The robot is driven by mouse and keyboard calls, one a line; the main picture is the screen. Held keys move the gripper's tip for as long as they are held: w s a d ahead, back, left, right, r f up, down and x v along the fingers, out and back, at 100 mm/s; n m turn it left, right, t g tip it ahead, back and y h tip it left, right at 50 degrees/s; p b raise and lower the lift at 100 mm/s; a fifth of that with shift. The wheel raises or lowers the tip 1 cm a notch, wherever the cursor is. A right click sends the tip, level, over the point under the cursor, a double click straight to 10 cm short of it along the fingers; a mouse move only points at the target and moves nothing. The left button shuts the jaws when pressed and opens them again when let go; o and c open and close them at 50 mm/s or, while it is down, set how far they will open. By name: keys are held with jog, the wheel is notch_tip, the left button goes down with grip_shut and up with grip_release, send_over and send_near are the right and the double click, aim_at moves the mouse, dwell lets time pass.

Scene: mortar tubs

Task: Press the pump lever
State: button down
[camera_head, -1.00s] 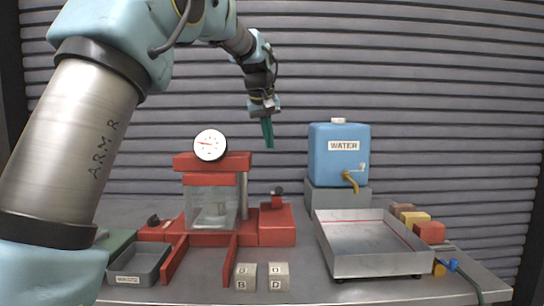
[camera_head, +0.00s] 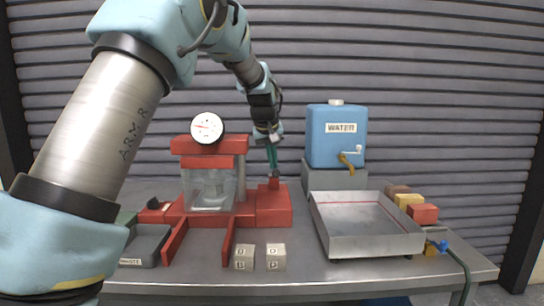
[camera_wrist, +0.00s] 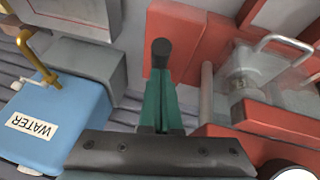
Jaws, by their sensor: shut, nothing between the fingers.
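The pump lever shows as a dark knob (camera_head: 275,174) on a short red post, on the red block at the right of the red press (camera_head: 210,145). In the wrist view the dark knob (camera_wrist: 161,49) lies right at the tips of my green fingers. My gripper (camera_head: 273,163) is shut and empty, pointing down just above the knob. I cannot tell whether the fingertips touch it. The press has a white dial gauge (camera_head: 207,128) on top and a clear chamber below. The lever's lower part is partly hidden by the fingers in the wrist view.
A blue water tank (camera_head: 337,145) with a brass tap stands right of the press. Two lettered cubes (camera_head: 275,262) stand in front. A grey waste bin (camera_head: 148,250) is at the left.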

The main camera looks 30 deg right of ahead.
jog(key=shift+f, duration=0.1)
notch_tip(320, 180, down, 10)
jog(key=s+a+t+h+b, duration=0.1)
jog(key=s+t+h+b, duration=0.1)
jog(key=b, duration=1.6)
jog(key=shift+s+a+t, duration=0.15)
jog(key=shift+s+t, duration=0.3)
jog(key=shift+t, duration=0.45)
jog(key=shift+s+f, duration=0.1)
jog(key=shift+f, duration=0.05)
jog(key=w+r+p+v, duration=0.2)
jog(key=v, duration=1.1)
jog(key=shift+s+r, duration=0.15)
jog(key=shift+r, duration=0.2)
